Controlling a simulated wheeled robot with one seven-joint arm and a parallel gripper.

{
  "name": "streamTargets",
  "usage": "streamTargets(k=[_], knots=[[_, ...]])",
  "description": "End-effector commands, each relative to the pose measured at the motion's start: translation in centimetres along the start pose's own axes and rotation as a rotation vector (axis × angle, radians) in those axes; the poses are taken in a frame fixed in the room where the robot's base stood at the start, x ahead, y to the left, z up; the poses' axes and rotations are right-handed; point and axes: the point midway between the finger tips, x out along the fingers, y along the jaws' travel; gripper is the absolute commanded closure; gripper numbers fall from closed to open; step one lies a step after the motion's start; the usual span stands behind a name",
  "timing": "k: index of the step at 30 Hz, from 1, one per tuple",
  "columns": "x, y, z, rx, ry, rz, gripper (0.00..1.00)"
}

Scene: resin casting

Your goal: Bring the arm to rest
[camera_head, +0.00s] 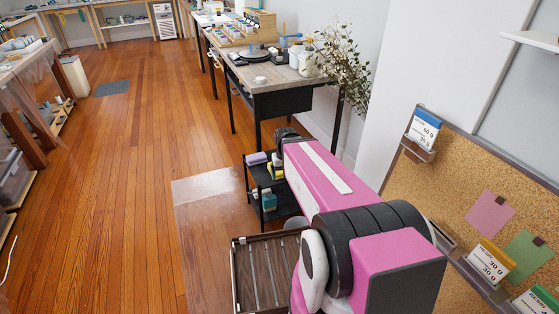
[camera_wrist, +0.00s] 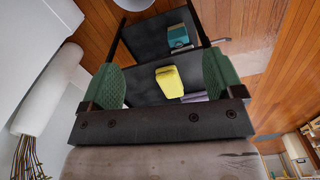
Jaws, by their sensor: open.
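My arm shows in the head view as a pink and black body reaching from the lower right toward the worktable. Its far end is above or close to a small black shelf cart (camera_head: 247,180), and my gripper's fingers cannot be made out there. In the wrist view my gripper (camera_wrist: 163,78) is open, with two green ribbed pads set wide apart. Nothing is held between them. A yellow object (camera_wrist: 170,82) appears between the pads in the picture, but it rests on the cart's dark shelf beyond them.
The cart also carries a purple block (camera_head: 257,158) and a teal item (camera_head: 269,202). A worktable (camera_head: 285,78) with tools stands ahead, a leafy plant (camera_head: 345,60) at its right. A cork board (camera_head: 440,180) is at right. A slatted tray (camera_head: 262,280) is below. The wooden floor (camera_head: 140,150) at left is open.

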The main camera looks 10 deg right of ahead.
Motion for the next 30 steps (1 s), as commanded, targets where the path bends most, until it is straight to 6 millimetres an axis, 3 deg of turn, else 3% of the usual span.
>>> streamTargets(k=[1,6,30], knots=[[-0.4,-0.1,2.0,0.011,0.000,0.000,0.13],[-0.7,-0.1,3.8,0.031,0.003,0.000,0.13],[-0.6,-0.1,3.8,0.033,0.002,0.000,0.13]])
